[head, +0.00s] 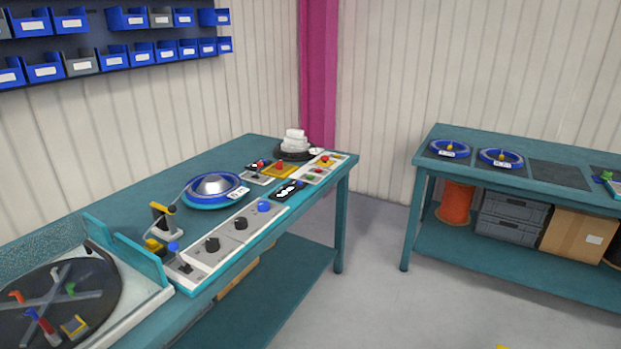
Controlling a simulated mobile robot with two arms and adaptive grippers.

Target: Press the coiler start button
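The green-blue workbench (130,196) on the left bears a round coiling machine with a blue reel and silver dome (212,187). A long light-grey control panel (225,237) runs along the bench's front edge. It has dark knobs (212,244) and a blue knob or button (263,206). Further back are a red button on a yellow box (279,167) and a small panel with green and red buttons (315,174). I cannot tell which one is the coiler start button; labels are too small to read. Neither of my grippers is in view.
A black turntable with coloured pegs (60,300) is at the lower left. A second bench (540,150) stands at the right, with blue reels (450,148) on top and boxes below. Blue bins (130,55) hang on the wall. The floor (375,285) between the benches is clear.

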